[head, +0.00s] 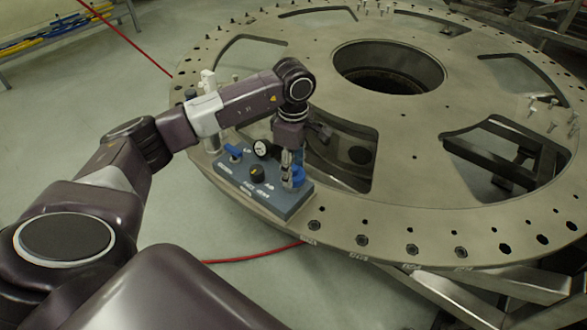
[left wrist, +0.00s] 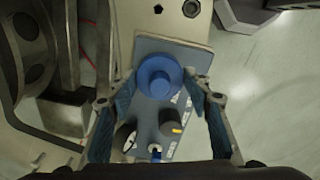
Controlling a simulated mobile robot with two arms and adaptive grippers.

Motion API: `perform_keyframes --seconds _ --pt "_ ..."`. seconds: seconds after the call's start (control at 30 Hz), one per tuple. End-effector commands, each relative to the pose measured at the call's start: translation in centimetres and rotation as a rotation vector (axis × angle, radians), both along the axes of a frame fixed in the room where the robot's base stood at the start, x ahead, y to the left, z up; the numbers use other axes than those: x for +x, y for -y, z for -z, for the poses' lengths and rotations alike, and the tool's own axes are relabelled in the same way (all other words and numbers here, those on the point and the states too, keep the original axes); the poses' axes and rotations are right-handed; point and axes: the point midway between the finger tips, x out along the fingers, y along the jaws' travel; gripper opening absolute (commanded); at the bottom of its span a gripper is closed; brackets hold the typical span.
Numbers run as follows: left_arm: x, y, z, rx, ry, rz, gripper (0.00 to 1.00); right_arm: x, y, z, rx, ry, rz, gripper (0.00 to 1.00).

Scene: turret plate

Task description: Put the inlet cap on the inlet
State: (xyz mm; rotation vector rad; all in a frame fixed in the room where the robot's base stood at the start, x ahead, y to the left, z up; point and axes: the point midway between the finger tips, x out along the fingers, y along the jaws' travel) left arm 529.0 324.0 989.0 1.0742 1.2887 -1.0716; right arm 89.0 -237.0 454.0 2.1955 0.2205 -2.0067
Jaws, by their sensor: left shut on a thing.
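The blue inlet cap (head: 298,175) is at the right end of the grey-blue control box (head: 292,207). In the left wrist view the cap (left wrist: 158,78) shows as a round blue disc with a smaller raised round top. My left gripper (head: 291,178) points down over that end of the box. In the left wrist view its fingertips (left wrist: 158,84) are on either side of the cap, shut on it. The inlet is hidden beneath the cap, and I cannot tell whether the cap is seated on it. My right gripper is not in view.
The box carries a black knob (head: 257,173), a dial gauge (head: 261,148) and a blue lever (head: 233,152). It sits at the near edge of the large round metal plate (head: 420,180), which has wide cut-outs. A red hose (head: 250,256) lies on the floor.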

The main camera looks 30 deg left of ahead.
Motion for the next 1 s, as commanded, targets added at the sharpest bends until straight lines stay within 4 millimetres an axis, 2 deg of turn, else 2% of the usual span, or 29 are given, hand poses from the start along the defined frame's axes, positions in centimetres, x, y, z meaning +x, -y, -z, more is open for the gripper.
perform_keyframes --seconds 1.0 --pt "-0.05 0.02 0.19 0.0 -0.001 0.0 0.29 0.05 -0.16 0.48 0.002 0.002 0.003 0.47"
